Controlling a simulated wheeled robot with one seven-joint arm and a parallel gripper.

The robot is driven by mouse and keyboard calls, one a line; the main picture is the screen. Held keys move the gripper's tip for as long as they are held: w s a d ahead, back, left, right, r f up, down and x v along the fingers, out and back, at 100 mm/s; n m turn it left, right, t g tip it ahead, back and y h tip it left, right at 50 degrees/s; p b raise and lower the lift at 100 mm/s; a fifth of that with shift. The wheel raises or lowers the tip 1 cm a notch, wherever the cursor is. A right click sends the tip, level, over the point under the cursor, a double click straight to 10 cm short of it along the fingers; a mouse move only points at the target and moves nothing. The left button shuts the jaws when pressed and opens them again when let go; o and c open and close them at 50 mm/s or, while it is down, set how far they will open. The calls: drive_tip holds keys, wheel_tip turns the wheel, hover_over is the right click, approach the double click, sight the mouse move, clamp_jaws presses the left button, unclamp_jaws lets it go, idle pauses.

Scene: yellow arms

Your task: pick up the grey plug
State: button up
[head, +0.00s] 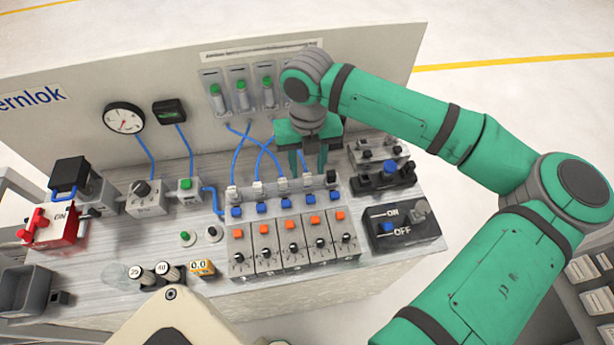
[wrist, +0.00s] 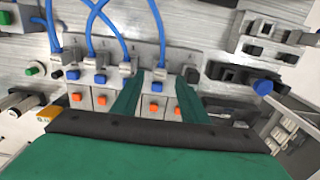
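Several small grey plugs with blue tubes sit in a row on the back of the valve block; I cannot tell which one the task means. The grey plug (wrist: 157,75) between my fingertips in the wrist view has a blue tube rising from its back. In the head view this plug (head: 307,182) is just below the fingertips. My gripper (head: 310,168) points down over the back of the block with its fingers apart. In the wrist view my gripper (wrist: 158,78) is open, one finger on either side of the plug; I see no clear contact.
Blue tubes (head: 262,155) cross left of my gripper. The valve block (head: 292,250) has blue and orange buttons. A black ON/OFF box (head: 402,230) and a blue-knobbed device (head: 385,177) stand right. The back panel (head: 370,80) rises behind.

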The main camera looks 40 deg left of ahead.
sight(307, 176)
wheel_tip(307, 176, down, 4)
drive_tip(key=shift+d+f, duration=0.1)
drive_tip(key=shift+f, duration=0.1)
clamp_jaws()
